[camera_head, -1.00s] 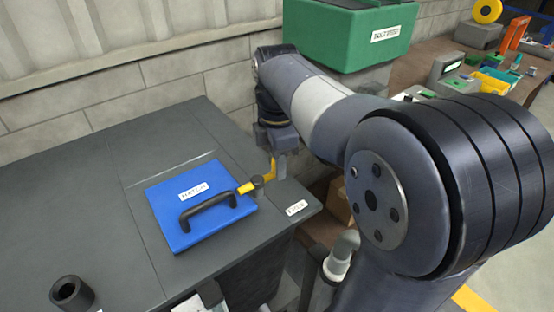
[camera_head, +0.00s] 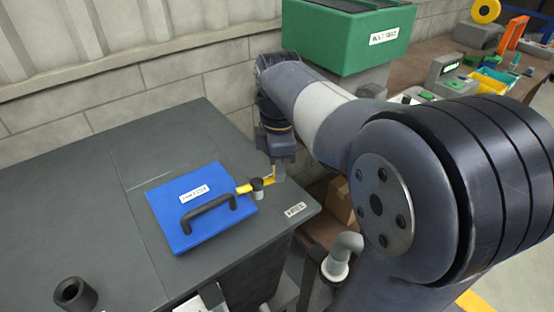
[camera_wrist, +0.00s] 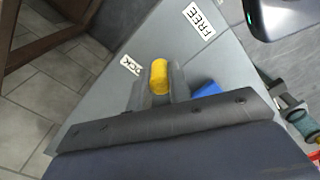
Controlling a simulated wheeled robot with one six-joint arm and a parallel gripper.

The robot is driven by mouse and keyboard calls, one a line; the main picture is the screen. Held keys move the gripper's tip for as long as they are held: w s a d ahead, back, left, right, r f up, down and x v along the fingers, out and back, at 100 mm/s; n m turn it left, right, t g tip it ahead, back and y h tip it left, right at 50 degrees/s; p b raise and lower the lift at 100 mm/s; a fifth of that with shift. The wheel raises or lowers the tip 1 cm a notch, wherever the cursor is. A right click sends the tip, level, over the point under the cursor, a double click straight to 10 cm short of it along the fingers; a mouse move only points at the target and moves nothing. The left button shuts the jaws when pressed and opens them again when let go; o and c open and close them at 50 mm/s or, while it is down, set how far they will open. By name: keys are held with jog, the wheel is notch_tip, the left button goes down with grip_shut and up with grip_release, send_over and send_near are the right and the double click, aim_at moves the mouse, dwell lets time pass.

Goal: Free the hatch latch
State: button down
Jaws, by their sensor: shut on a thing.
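The blue hatch (camera_head: 180,235) lies flat on the grey cabinet top, with a black handle (camera_head: 207,212) and a white label. The yellow latch lever (camera_head: 243,188) crosses the hatch's right edge at a dark pivot (camera_head: 257,183). My gripper (camera_head: 277,172) is at the lever's outer end, beyond the pivot. In the wrist view my gripper (camera_wrist: 159,86) is shut on the latch's rounded yellow end (camera_wrist: 159,72). There, a LOCK label (camera_wrist: 131,64) is close by, partly hidden by the finger, and a FREE label (camera_wrist: 198,18) is farther up. A corner of the hatch (camera_wrist: 207,90) shows behind the fingers.
The cabinet top (camera_head: 70,200) is mostly clear. A black ring-shaped socket (camera_head: 74,292) stands at its front left. A green bin (camera_head: 345,38) stands behind my arm. A grey pipe elbow (camera_head: 343,256) and a cardboard box (camera_head: 340,200) are right of the cabinet.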

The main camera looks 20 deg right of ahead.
jog(key=s+m+p, duration=0.1)
jog(key=m, duration=0.1)
jog(key=s+m+p, duration=0.1)
jog(key=m, duration=0.1)
jog(key=shift+a+r, duration=0.1)
jog(key=shift+r, duration=0.05)
jog(key=m, duration=0.1)
jog(key=s+m+p, duration=0.1)
jog(key=m, duration=0.2)
jog(key=shift+s+a+p, duration=0.25)
jog(key=shift+a+p, duration=0.1)
jog(key=shift+p, duration=0.05)
jog(key=m, duration=0.2)
jog(key=s+a+m+p, duration=0.1)
jog(key=m, duration=0.1)
jog(key=shift+s+a, duration=0.15)
jog(key=shift+s+a+m+p, duration=0.15)
jog(key=shift+a+m+p, duration=0.25)
jog(key=shift+m, duration=0.55)
jog(key=shift+s+a+m+p, duration=0.15)
jog(key=shift+a+m+p, duration=0.15)
jog(key=shift+m, duration=0.65)
jog(key=c, duration=1.3)
grip_release()
notch_tip(320, 180, up, 11)
jog(key=shift+f+p, duration=0.2)
jog(key=shift+p, duration=0.15)
